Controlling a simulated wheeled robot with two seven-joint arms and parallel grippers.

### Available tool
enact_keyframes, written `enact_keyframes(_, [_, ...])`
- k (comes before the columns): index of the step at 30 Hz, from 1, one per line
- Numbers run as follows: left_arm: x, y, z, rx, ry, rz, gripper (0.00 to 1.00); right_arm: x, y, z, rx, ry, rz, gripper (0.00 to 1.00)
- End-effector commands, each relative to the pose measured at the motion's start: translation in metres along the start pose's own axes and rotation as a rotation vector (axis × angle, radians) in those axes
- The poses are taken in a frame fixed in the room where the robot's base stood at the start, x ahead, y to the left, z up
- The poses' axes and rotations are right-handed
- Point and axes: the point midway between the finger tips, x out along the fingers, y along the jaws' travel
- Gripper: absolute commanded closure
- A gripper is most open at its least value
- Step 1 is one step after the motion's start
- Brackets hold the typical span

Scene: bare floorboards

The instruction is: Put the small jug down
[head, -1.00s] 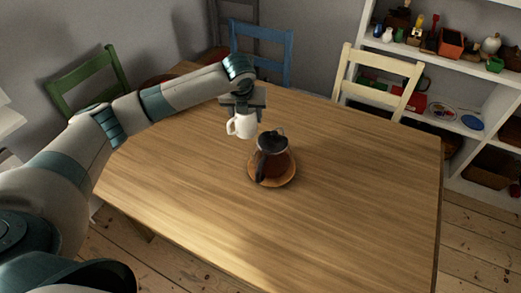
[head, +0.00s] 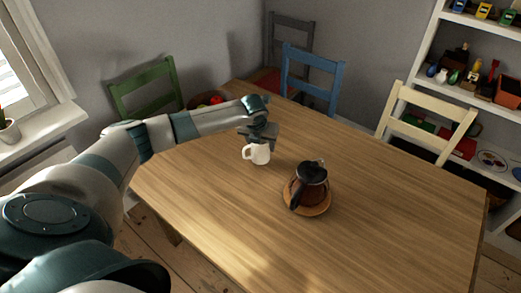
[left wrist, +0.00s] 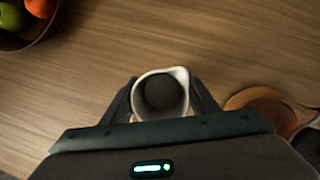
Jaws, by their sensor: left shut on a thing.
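The small jug (head: 260,154) is white with a handle on its left side, upright, at the table's far left part in the head view. My left gripper (head: 259,141) is shut on it from above. In the left wrist view the jug (left wrist: 162,95) shows its round open mouth and spout between the two fingers of the gripper (left wrist: 162,104). The jug is at or just above the wooden table (head: 370,220); I cannot tell whether its base touches. My right gripper is not in view.
A glass coffee pot (head: 312,185) with a black lid and handle stands on a round wooden board (head: 320,209), right of the jug. A fruit bowl (left wrist: 42,36) is at the far left. Chairs surround the table's far side. The right part of the table is clear.

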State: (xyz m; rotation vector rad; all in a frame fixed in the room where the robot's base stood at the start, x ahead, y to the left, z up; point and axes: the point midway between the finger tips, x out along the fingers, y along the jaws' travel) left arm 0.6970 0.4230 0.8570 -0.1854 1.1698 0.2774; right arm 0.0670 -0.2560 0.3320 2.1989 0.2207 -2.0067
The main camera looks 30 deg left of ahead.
Motion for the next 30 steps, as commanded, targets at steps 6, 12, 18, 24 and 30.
enact_keyframes(6, [0.003, 0.005, 0.001, 0.001, -0.002, -0.002, 0.75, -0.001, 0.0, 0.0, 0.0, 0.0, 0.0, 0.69])
enact_keyframes(12, [0.004, 0.005, 0.001, 0.0, -0.002, -0.001, 0.75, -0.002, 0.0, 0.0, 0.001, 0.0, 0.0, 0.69])
enact_keyframes(18, [0.016, 0.004, -0.006, 0.0, 0.002, -0.001, 0.75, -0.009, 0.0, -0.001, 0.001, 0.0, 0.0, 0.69])
enact_keyframes(24, [0.037, 0.004, -0.014, 0.0, 0.001, -0.001, 0.75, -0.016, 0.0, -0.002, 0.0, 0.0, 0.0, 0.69])
enact_keyframes(30, [0.041, 0.005, -0.015, 0.0, -0.001, -0.001, 0.75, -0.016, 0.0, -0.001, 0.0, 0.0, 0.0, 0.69])
